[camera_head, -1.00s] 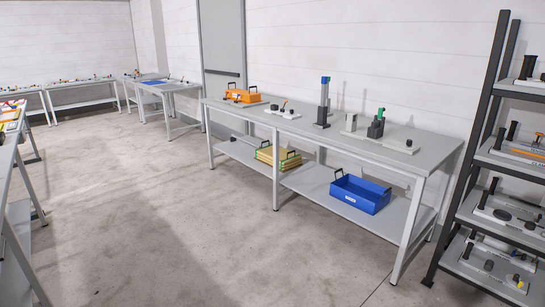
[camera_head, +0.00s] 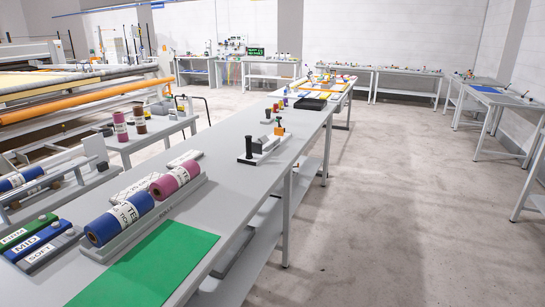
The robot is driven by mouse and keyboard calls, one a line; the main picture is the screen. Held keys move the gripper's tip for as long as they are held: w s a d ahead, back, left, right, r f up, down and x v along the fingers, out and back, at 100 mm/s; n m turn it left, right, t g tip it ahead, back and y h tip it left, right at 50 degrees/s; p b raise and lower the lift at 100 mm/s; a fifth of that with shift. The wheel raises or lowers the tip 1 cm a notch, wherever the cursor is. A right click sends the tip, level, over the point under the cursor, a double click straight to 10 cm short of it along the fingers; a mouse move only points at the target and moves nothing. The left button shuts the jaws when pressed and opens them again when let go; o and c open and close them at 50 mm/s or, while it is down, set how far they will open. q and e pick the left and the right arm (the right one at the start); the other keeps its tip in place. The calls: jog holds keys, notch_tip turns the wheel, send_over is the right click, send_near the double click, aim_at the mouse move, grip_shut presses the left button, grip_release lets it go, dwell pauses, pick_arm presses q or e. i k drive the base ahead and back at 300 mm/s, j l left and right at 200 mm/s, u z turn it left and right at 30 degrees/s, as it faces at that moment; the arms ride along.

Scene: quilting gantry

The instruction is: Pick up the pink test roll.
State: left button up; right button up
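A pink roll (camera_head: 177,180) with a white paper band lies on its side in a grey holder (camera_head: 130,240) on the long grey table in front of me. A blue roll (camera_head: 118,217) with a white band lies in the same holder, nearer to me. Its lettering is only partly readable. Another pink roll (camera_head: 120,126) with a white band stands upright on a smaller table farther left. Neither of my grippers shows in this view.
A green mat (camera_head: 150,265) lies beside the holder. Green, blue and grey blocks (camera_head: 48,248) lie at the near left. A small black-posted fixture (camera_head: 262,147) stands farther along the table (camera_head: 225,180). The floor (camera_head: 410,200) on the right is clear.

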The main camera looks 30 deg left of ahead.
aim_at(162, 187)
jog(key=i+l+u, duration=0.1)
jog(key=i+u, duration=0.2)
jog(key=u, duration=0.15)
jog(key=i+l+u, duration=0.2)
jog(key=u, duration=0.3)
jog(key=i+l+u, duration=0.55)
jog(key=l+u, duration=0.2)
jog(key=u, duration=0.2)
